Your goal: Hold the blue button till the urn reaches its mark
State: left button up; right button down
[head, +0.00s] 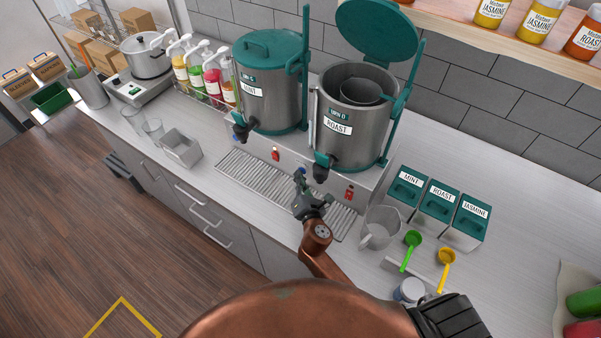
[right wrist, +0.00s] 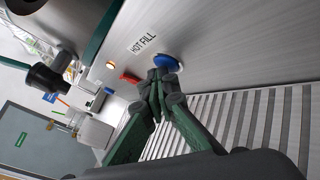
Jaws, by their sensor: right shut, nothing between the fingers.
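The blue button (right wrist: 167,63) is on the metal front panel beside the "HOT FILL" label in the right wrist view. My right gripper (right wrist: 160,74) is shut and empty, its fingertips at the button, covering part of it. They look in contact; I cannot tell whether it is pressed in. In the head view my right gripper (head: 300,182) is at the panel below the two urns. The ROAST urn (head: 346,142) has its green lid (head: 377,31) raised, with a round metal vessel inside its mouth. The MINT urn (head: 270,103) is closed. I see no fill mark. My left gripper is not in view.
A slatted drip tray (head: 250,178) lies below the panel. A clear pitcher (head: 380,227) and labelled green-lidded boxes (head: 436,203) stand right of it. A small orange light (right wrist: 110,65) glows beside the label.

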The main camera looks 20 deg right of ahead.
jog(key=shift+s+a, duration=0.65)
jog(key=shift+a, duration=0.1)
jog(key=shift+s+a, duration=0.75)
jog(key=shift+a, duration=0.25)
jog(key=shift+s+a, duration=0.75)
jog(key=shift+a, duration=0.25)
